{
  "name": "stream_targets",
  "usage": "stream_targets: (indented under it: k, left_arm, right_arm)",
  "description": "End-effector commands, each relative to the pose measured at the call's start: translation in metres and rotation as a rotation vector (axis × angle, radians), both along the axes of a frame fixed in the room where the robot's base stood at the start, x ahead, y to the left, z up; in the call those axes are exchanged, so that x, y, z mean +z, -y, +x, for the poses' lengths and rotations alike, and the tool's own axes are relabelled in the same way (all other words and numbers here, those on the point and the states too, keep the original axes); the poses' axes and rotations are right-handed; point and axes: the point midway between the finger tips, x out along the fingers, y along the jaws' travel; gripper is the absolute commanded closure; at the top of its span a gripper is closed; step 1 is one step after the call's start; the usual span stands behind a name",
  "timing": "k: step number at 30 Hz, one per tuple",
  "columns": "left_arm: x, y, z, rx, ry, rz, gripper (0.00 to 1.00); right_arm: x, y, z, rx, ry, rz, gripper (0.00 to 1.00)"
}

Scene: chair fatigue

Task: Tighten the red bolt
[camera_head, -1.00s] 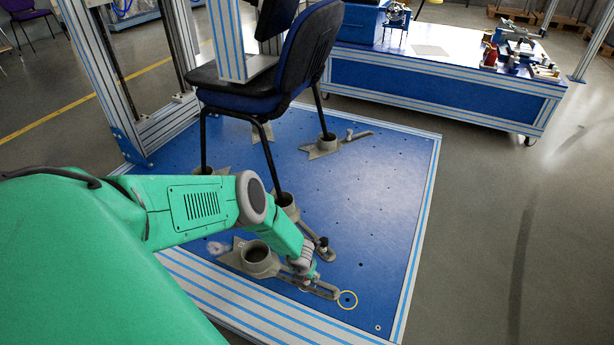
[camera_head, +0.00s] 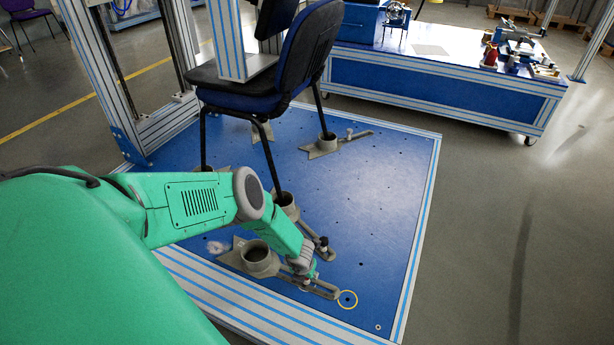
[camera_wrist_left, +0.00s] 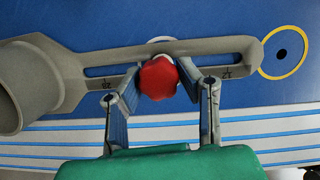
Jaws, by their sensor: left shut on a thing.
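The red bolt (camera_wrist_left: 158,78) sits at the slot of a grey slotted bracket (camera_wrist_left: 215,58) in the left wrist view. My left gripper (camera_wrist_left: 158,85) has its two fingers on either side of the bolt head and is shut on it. In the head view my left gripper (camera_head: 305,272) reaches down to the bracket (camera_head: 322,290) at the front of the blue platform, and the bolt is hidden there. The bracket carries a round cup (camera_head: 257,258) at its left end. My right gripper is not in view.
A yellow ring (camera_head: 347,299) marks a hole in the platform (camera_head: 385,200) right of the bracket. A chair (camera_head: 290,70) stands with its legs in similar cups. Another slotted bracket (camera_head: 330,146) lies farther back. A workbench (camera_head: 440,85) with tools stands behind.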

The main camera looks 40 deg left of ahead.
Motion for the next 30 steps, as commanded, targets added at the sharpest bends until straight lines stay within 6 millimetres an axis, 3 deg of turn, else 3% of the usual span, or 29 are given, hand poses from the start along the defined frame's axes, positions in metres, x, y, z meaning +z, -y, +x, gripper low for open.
stream_targets:
  k: [8, 18, 26, 27, 28, 30]
  left_arm:
    - [0.0, -0.002, 0.001, -0.023, 0.002, 0.003, 1.0]
    - [-0.001, -0.003, 0.001, -0.338, 0.005, 0.005, 0.99]
    - [0.001, -0.003, 0.0, -0.354, 0.003, 0.007, 1.0]
    - [0.001, -0.003, 0.0, -0.354, 0.003, 0.007, 0.59]
    - [0.001, -0.003, -0.001, -0.354, 0.003, 0.007, 0.5]
    - [0.001, -0.003, 0.0, -0.353, 0.003, 0.007, 0.5]
  right_arm:
    - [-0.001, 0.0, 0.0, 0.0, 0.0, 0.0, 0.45]
    - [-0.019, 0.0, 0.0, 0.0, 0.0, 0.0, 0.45]
    - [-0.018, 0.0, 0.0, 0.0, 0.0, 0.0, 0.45]
    - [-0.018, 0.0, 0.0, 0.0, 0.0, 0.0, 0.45]
    - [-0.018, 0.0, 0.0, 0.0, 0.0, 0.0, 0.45]
    - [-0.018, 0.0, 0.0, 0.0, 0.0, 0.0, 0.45]
